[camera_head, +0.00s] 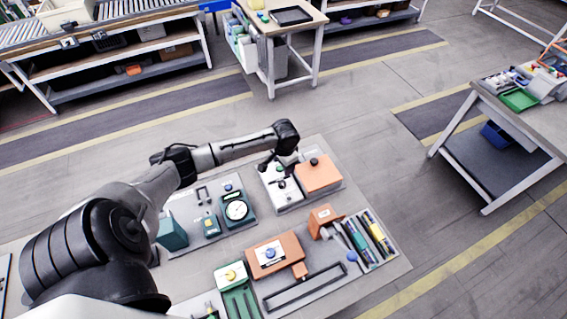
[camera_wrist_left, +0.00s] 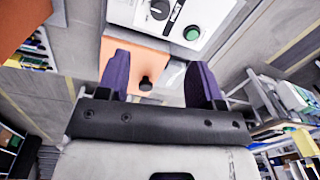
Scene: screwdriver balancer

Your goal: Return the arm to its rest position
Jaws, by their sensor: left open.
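My left arm reaches in from the left in the head view, its wrist (camera_head: 285,135) above the far part of the workbench (camera_head: 390,277). My left gripper (camera_wrist_left: 160,78) shows two purple fingers spread apart, with nothing held between them. Beyond the fingers in the left wrist view are an orange block (camera_wrist_left: 130,54) with a black knob and a white control box (camera_wrist_left: 215,18) with a dial and green button. The orange block (camera_head: 318,178) and white box (camera_head: 278,190) stand side by side below the gripper in the head view. My right gripper is out of view.
A round gauge (camera_head: 236,210) sits left of the white box. Nearer are an orange fixture (camera_head: 273,252), a green fixture (camera_head: 236,288) and several screwdriver-like tools (camera_head: 362,240). Floor is open beyond the bench; other tables (camera_head: 475,150) stand apart.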

